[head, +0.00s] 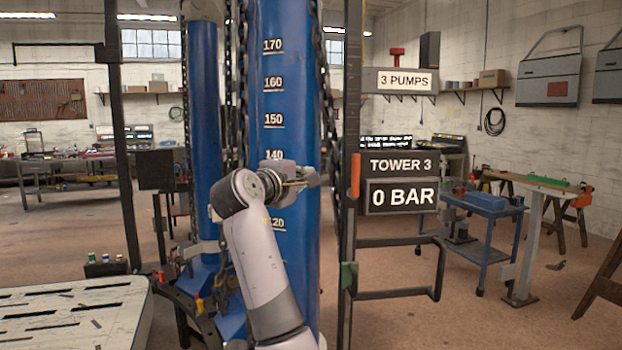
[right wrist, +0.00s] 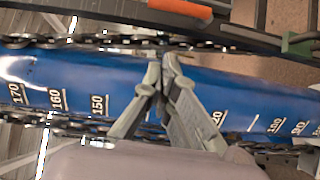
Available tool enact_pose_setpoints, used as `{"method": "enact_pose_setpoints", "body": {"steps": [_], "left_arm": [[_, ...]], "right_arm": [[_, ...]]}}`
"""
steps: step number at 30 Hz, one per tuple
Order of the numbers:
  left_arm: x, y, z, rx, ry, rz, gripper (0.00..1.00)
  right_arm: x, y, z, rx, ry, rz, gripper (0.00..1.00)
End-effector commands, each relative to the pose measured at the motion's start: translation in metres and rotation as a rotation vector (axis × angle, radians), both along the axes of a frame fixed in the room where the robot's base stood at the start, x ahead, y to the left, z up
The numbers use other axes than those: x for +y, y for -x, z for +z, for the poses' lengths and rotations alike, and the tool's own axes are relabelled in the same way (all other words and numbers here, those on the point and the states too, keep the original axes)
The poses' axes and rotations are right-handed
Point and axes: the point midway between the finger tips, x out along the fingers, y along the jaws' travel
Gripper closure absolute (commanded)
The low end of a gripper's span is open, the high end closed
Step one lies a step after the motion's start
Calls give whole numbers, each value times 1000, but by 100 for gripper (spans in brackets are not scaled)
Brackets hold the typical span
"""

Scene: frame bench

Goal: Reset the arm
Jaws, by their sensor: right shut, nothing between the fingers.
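My right arm rises from the bottom of the head view. Its gripper (head: 312,178) is in front of the blue column (head: 292,80) with the white height scale, near the 140 mark. In the right wrist view the right gripper (right wrist: 168,62) has its two fingertips together and holds nothing. The blue column (right wrist: 75,75) lies across that view behind the fingers; whether they touch it cannot be told. An orange handle (head: 355,175) on the dark frame post is just right of the gripper. My left gripper is not in view.
Chains (head: 328,100) hang along the column. A sign (head: 400,192) reads "TOWER 3, 0 BAR", and another (head: 405,81) reads "3 PUMPS". A black rail frame (head: 400,293) juts right of the post. A slotted pale platform (head: 75,310) is at lower left. A blue cart (head: 485,205) stands at right.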

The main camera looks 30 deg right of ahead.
Motion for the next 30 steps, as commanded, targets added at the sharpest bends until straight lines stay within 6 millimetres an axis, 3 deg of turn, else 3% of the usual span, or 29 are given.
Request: {"method": "enact_pose_setpoints", "body": {"steps": [4, 14, 18, 20, 23, 27, 30], "left_arm": [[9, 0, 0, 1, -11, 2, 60], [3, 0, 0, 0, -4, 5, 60], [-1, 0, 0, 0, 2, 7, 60], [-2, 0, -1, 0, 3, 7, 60], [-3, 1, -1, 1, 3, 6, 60], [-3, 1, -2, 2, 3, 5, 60], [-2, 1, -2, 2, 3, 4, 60]], "right_arm": [[0, 0, 0, 0, 0, 0, 100], [0, 0, 0, 1, 1, 0, 100], [2, -10, -17, 19, 0, 20, 100], [5, -21, -38, 39, -4, 44, 100], [14, -47, -94, 88, -19, 110, 100], [30, -77, -197, 162, -74, 219, 100], [42, -87, -272, 211, -130, 287, 100]]}}
